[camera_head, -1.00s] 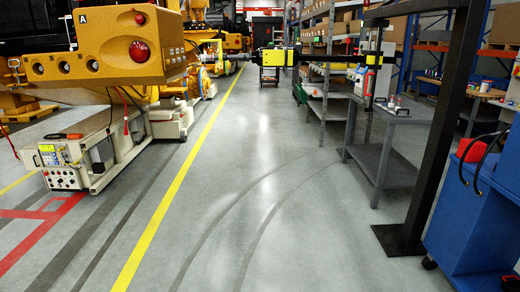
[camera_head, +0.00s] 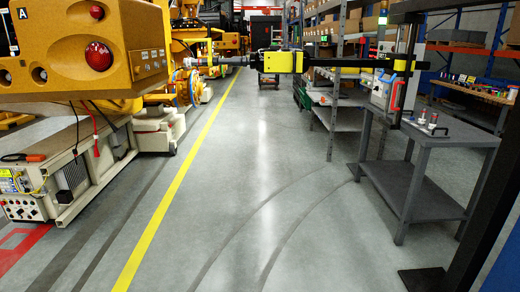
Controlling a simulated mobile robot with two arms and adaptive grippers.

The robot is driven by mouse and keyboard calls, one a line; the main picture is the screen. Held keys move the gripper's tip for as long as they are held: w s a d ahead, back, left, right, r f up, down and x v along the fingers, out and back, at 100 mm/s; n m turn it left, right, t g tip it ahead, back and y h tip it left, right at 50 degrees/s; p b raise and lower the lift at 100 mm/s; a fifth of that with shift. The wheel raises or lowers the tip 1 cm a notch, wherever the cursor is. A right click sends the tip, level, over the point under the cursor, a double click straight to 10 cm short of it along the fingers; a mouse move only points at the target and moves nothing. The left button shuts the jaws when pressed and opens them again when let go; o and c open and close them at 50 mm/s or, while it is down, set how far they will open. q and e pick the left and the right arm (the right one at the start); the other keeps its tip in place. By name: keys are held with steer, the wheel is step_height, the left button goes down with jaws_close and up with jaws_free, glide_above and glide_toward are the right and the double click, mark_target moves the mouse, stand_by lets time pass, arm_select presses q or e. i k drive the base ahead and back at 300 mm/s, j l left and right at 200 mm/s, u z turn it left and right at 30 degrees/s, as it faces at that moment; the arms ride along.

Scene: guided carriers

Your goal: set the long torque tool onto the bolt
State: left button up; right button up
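The long torque tool is most likely the long black and yellow horizontal tool (camera_head: 283,62) in the upper middle of the head view. It lies level at about the height of the yellow machine's side, with its narrow end pointing left. That end overlaps the yellow machine (camera_head: 150,62) near a blue ring (camera_head: 193,88); I cannot tell whether they touch. I cannot make out the bolt. Neither of my grippers shows in this view.
A grey metal table (camera_head: 425,135) with small parts stands on the right, near a black post (camera_head: 490,210). A beige cart (camera_head: 70,175) stands under the machine on the left. The floor (camera_head: 240,190) between them is clear, with a yellow line (camera_head: 185,170).

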mark_target(274, 60)
steer(key=i, duration=1.65)
steer(key=i+u, duration=0.15)
steer(key=i, duration=0.4)
steer(key=i+l+u, duration=0.1)
steer(key=i, duration=0.45)
steer(key=i+l+u, duration=0.15)
steer(key=i, duration=0.4)
steer(key=l, duration=0.05)
